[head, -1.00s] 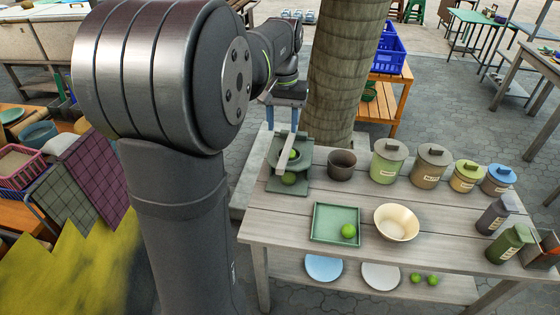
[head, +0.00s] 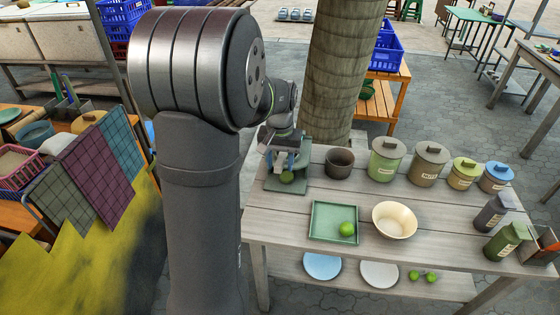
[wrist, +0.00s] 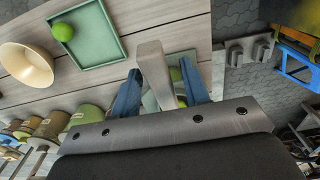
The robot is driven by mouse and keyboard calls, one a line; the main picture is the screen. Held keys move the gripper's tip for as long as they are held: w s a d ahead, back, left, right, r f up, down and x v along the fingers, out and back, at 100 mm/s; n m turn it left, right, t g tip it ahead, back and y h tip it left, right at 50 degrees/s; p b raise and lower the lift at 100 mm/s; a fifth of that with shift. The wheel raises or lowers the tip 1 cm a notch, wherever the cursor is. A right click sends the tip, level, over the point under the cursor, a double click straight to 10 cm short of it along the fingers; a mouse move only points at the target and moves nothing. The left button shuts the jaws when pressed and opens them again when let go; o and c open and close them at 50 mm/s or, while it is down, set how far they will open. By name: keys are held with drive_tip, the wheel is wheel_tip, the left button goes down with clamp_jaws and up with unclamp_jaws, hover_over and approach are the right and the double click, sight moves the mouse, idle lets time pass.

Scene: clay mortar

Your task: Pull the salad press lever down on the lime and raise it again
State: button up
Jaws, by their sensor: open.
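The green salad press (head: 272,184) stands at the back left of the table. A lime (head: 287,177) shows low at its front. My gripper (head: 287,160) is over the press and hides most of it in the head view. In the wrist view, the pale lever (wrist: 152,72) lies between the two blue fingers of my open gripper (wrist: 160,88). A gap shows beside the lever, so the fingers are not closed on it. Two green bits of lime (wrist: 177,74) show just right of the lever, partly hidden by it and the right finger.
A dark cup (head: 339,163) stands close right of the press, with several lidded jars (head: 387,161) beyond. A green tray (head: 319,222) with a lime (head: 346,229) and a cream bowl (head: 394,221) are in front. A tree trunk (head: 333,80) rises behind.

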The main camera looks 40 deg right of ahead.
clamp_jaws()
drive_tip(key=shift+r, duration=0.1)
drive_tip(key=w+d+r+g+y, duration=0.2)
drive_tip(key=r, duration=0.3)
drive_tip(key=w+d+r+g+y, duration=0.2)
drive_tip(key=r, duration=0.3)
drive_tip(key=shift+w+d+r, duration=0.15)
drive_tip(key=shift+r, duration=0.2)
idle(0.4)
unclamp_jaws()
